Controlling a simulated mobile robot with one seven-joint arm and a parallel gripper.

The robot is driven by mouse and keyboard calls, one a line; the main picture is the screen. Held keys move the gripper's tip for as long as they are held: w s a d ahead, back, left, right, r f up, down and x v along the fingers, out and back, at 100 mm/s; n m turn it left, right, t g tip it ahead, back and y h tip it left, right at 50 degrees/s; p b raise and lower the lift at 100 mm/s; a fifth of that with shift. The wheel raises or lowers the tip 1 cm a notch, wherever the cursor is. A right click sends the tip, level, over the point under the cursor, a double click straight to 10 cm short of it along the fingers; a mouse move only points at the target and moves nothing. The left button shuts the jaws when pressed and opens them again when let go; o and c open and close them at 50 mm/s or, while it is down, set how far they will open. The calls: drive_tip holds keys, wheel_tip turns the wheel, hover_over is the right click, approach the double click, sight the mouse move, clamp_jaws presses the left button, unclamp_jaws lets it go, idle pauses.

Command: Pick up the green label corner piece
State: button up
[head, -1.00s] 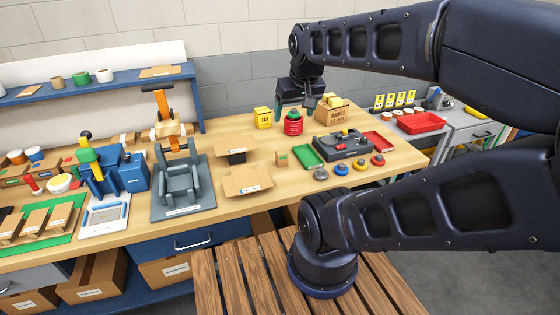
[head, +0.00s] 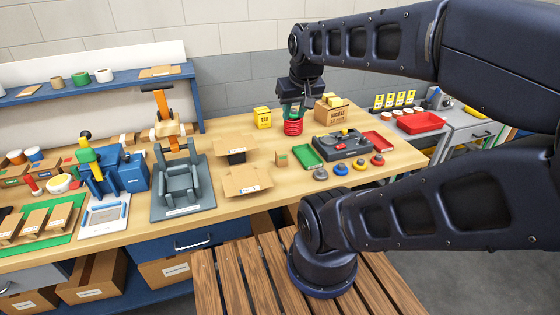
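A small brown cardboard piece with a small green mark (head: 281,160) stands on the bench, left of the green tray; it looks like the green label corner piece. My gripper (head: 294,110) is farther back, pointing down over a red ringed stack (head: 293,127). A green top on that stack shows between or just behind the fingers. Whether the fingers touch it or are closed on it is too small to tell. The gripper is apart from the cardboard piece.
A green tray (head: 308,156), a dark control box (head: 343,145) and a red tray (head: 379,140) stand to the right. Coloured knobs line the front. Flat cardboard pieces (head: 247,180) lie left. A yellow box (head: 262,118) and a carton (head: 331,109) flank the gripper.

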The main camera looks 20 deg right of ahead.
drive_tip(key=w+d+f+n+g+h, duration=0.2)
drive_tip(key=w+f+n+g, duration=0.1)
drive_tip(key=w+f+n, duration=0.65)
drive_tip(key=n+g+h, duration=0.1)
drive_tip(key=n+g, duration=0.1)
drive_tip(key=n, duration=0.6)
approach(284, 166)
drive_tip(key=shift+m, duration=0.25)
drive_tip(key=shift+d+x, duration=0.2)
drive_tip(key=shift+x, duration=1.6)
drive_tip(key=shift+d+x, duration=0.2)
drive_tip(key=shift+x, duration=1.55)
drive_tip(key=shift+w+r, duration=0.1)
drive_tip(key=shift+c, duration=0.2)
clamp_jaws()
